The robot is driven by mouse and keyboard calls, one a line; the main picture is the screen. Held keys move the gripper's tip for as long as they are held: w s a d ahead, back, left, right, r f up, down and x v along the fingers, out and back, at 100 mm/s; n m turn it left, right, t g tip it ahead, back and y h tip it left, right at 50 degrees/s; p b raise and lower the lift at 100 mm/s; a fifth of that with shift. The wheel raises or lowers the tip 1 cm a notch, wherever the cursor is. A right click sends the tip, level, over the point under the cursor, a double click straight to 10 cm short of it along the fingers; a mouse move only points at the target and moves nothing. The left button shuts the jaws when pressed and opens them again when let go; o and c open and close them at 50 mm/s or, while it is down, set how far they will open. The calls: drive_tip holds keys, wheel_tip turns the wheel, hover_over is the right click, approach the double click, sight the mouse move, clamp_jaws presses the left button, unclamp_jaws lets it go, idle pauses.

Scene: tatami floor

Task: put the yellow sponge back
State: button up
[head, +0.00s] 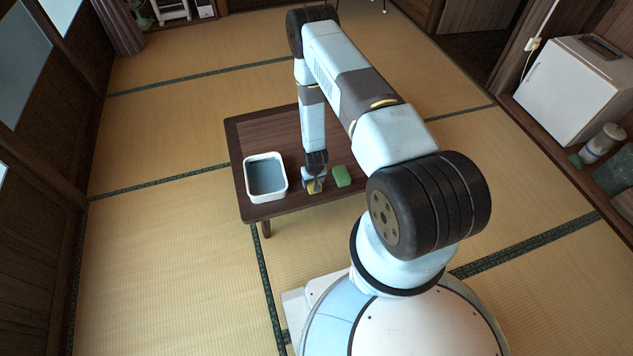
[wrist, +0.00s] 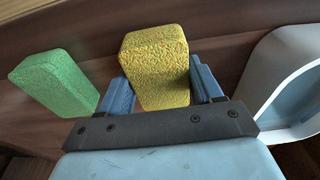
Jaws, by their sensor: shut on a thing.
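The yellow sponge (wrist: 155,62) is between the two blue fingers of my gripper (wrist: 163,88) in the wrist view, and the gripper is shut on it. In the head view my gripper (head: 313,186) points down over the front part of the low wooden table, with a bit of the yellow sponge (head: 315,187) showing. I cannot tell whether the sponge touches the table top. A white basin (head: 285,197) with a blue-grey inside stands just left of the gripper in the head view. In the wrist view the basin (wrist: 247,92) is at the right.
A green sponge (head: 342,177) lies on the table just right of my gripper; it also shows in the wrist view (wrist: 55,82). The low table (head: 262,127) has bare top behind the basin. A white box-like appliance (head: 570,95) stands at the far right.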

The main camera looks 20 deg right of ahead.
drive_tip(key=shift+f, duration=0.35)
drive_tip(key=o, duration=0.9)
drive_tip(key=shift+o, duration=0.2)
drive_tip(key=shift+r, duration=0.1)
wheel_tip(320, 180, up, 12)
drive_tip(key=s, duration=0.1)
drive_tip(key=shift+s, duration=0.4)
